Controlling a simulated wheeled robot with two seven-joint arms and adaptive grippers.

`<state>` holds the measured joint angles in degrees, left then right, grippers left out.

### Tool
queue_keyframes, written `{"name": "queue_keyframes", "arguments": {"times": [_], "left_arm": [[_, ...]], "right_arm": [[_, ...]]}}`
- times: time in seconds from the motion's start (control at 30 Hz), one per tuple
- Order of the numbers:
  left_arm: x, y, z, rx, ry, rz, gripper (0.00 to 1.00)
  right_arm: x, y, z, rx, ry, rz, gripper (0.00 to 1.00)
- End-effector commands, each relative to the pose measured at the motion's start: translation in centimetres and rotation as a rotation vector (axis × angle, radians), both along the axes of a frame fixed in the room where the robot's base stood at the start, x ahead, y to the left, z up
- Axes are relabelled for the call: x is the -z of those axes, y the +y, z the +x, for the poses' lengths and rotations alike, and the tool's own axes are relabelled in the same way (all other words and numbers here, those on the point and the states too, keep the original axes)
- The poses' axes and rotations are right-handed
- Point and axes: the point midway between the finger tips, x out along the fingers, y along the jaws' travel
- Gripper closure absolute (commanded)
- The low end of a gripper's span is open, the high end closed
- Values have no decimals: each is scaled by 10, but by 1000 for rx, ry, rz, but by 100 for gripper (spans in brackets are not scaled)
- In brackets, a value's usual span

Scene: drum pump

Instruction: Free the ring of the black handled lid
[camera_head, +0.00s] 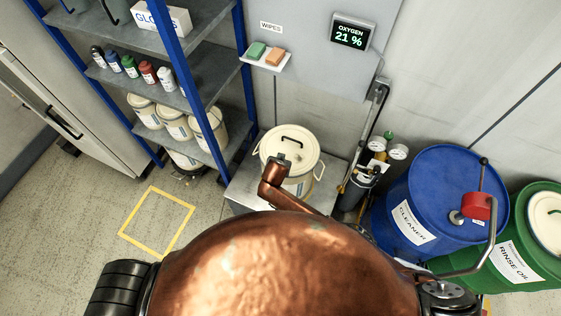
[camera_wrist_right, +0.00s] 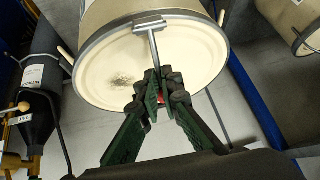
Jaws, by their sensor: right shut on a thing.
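In the head view the cream lid (camera_head: 290,147) with its black handle (camera_head: 297,137) is on a pail (camera_head: 297,186) standing on a low grey stand. The front of the pail is partly hidden. In the right wrist view a cream pail face (camera_wrist_right: 105,62) has a dark speckled patch. A grey ring (camera_wrist_right: 76,85) runs around its rim, with a latch at the edge and a thin steel lever (camera_wrist_right: 154,48) reaching from it. My right gripper (camera_wrist_right: 160,82) is shut on the lever's end. I cannot make out the black handle there. My left gripper is not in view.
A blue-posted shelf (camera_head: 210,80) with bottles and pails stands left of the stand. A blue drum (camera_head: 430,190) and a green drum (camera_head: 515,275) stand at the right. A dark cylinder (camera_wrist_right: 38,80) is close by in the wrist view. Floor around the yellow square (camera_head: 158,222) is clear.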

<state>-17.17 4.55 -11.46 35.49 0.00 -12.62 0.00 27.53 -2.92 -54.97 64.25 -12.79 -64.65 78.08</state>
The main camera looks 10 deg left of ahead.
Motion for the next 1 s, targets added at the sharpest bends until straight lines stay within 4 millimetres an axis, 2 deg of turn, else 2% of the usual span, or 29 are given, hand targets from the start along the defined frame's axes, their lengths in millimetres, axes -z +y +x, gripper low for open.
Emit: {"name": "queue_keyframes", "arguments": {"times": [0.33,0.37,0.6,1.0], "left_arm": [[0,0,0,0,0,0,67],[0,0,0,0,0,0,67],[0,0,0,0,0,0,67],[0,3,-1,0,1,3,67]], "right_arm": [[0,2,-1,-2,-1,2,100],[-1,2,-1,-2,-1,3,93],[0,2,-1,-2,0,3,77],[-5,3,-6,-2,2,5,77]]}}
